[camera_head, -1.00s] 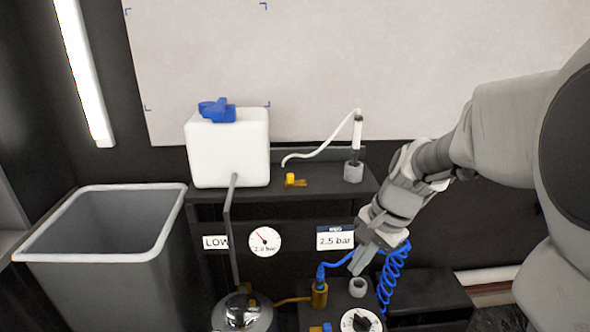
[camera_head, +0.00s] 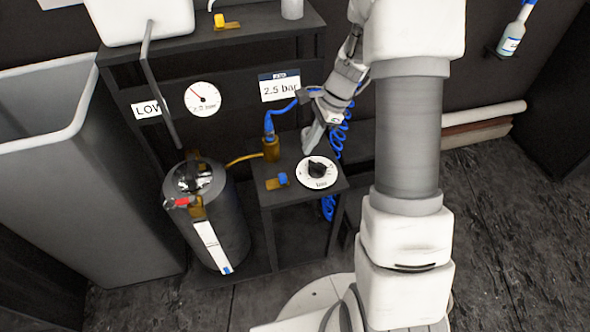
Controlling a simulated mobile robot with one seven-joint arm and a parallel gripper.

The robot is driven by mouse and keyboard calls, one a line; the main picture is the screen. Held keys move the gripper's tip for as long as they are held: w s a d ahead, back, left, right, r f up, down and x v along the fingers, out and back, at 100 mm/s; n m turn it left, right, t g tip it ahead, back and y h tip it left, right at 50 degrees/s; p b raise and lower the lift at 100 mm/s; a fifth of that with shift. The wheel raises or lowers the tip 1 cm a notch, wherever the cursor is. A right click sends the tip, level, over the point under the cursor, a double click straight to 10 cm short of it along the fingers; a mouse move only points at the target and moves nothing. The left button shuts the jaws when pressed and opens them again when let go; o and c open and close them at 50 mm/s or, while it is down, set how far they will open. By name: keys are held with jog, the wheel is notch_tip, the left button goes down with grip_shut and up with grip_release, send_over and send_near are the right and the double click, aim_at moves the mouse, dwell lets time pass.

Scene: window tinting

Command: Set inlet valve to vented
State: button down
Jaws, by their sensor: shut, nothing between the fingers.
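A round white dial plate (camera_head: 310,184) with a black knob (camera_head: 317,167) lies on top of the small dark stand (camera_head: 304,199). The plate's lettering is too small to read, so I cannot tell the knob's setting or whether it is the inlet valve. A yellow fitting with a blue handle (camera_head: 283,179) sits left of the plate. A brass fitting (camera_head: 271,149) with a blue hose stands at the stand's back left. My gripper (camera_head: 309,143) is shut and empty, pointing down just behind the knob, apparently apart from it.
A dark tank (camera_head: 231,232) with a shiny top stands left of the stand. A gauge (camera_head: 202,98) and a 2.5 bar display (camera_head: 279,88) are behind. A blue coiled hose (camera_head: 335,142) hangs beside my gripper. A grey bin (camera_head: 60,190) is at left; floor is clear at right.

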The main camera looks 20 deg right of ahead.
aim_at(280, 176)
jog(key=b+x, duration=0.4)
jog(key=x, duration=0.6)
jog(key=shift+a, duration=0.15)
jog(key=shift+a+p, duration=0.6)
jog(key=shift+a, duration=1.15)
jog(key=shift+r, duration=0.1)
jog(key=p+v, duration=0.8)
jog(key=v, duration=0.2)
jog(key=shift+d, duration=0.1)
